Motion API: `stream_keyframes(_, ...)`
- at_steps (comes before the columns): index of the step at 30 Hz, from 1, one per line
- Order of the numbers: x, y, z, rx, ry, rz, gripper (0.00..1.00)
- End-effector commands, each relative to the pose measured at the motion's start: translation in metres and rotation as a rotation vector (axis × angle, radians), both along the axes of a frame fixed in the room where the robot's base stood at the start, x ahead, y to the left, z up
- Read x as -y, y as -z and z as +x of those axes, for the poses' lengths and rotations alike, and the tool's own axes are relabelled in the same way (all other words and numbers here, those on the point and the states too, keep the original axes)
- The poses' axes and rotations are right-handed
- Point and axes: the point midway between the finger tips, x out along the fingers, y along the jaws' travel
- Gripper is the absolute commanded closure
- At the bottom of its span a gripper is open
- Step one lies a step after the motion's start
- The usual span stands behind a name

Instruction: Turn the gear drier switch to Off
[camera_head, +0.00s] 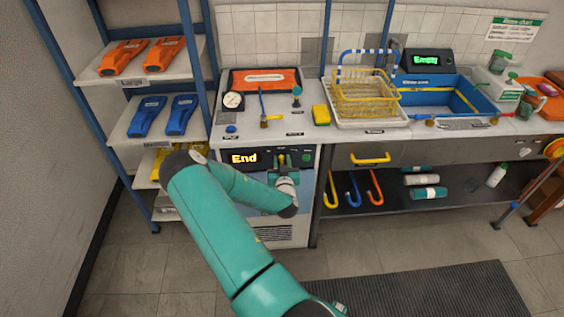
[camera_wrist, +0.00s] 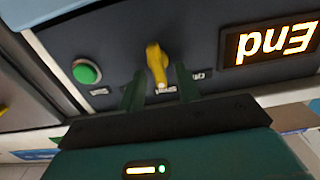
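The gear drier's dark control panel (camera_head: 270,158) is under the counter, with a lit display (camera_head: 245,158) reading "End". In the wrist view the panel is upside down, with the display (camera_wrist: 270,43) at the right. The yellow switch knob (camera_wrist: 157,66) stands in the middle of the panel, slightly tilted, with small labels below it that I cannot read fully. A green round button (camera_wrist: 86,72) is to its left. My gripper (camera_wrist: 160,88) is in front of the panel, its two fingers apart on either side of the knob's lower end. Contact with the knob cannot be told.
Above is a counter with a yellow basket (camera_head: 365,95), a blue sink (camera_head: 440,97) and a yellow sponge (camera_head: 321,115). A shelf rack (camera_head: 150,122) stands at the left. Coloured hooks (camera_head: 353,188) hang at the right. The floor in front has a dark mat (camera_head: 430,290).

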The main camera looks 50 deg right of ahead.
Motion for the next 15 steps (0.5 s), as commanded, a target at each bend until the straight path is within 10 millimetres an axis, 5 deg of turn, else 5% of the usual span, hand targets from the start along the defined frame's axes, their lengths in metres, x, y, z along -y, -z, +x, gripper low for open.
stream_keyframes(2, 0.0001, 0.0, -0.0002, 0.0, 0.0, 0.0, 0.66)
stream_keyframes(7, 0.0, 0.0, -0.0003, 0.0, 0.0, 0.0, 1.0)
stream_keyframes(15, -0.0001, 0.0, -0.0003, -0.006, 0.001, -0.005, 1.0)
